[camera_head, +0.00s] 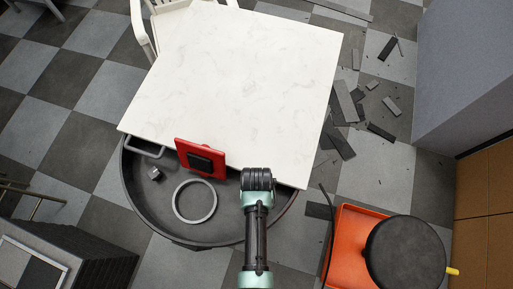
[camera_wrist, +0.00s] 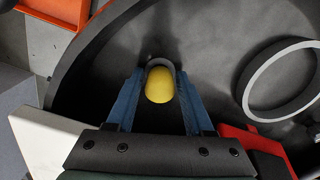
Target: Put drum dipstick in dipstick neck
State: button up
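In the wrist view the blue fingers of my gripper (camera_wrist: 160,98) stand on both sides of a rounded yellow piece (camera_wrist: 160,85), seemingly the dipstick's handle, and appear closed on it. A grey curved rim (camera_wrist: 160,63) shows just beyond the yellow piece; I cannot tell whether it is the neck. The rest of the dipstick is hidden. In the head view my arm reaches over a round dark tray (camera_head: 135,195), and its wrist (camera_head: 257,180) hides the fingers and the yellow piece.
A white table (camera_head: 240,80) overhangs the tray. A red block with a black centre (camera_head: 198,159), a grey ring (camera_head: 195,201) and a small metal piece (camera_head: 155,174) are at the tray. An orange container (camera_head: 350,225) with a black disc (camera_head: 405,250) is right. Debris (camera_head: 345,100) litters the floor.

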jog(key=shift+o, duration=1.2)
jog(key=shift+r, duration=0.1)
notch_tip(320, 180, up, 13)
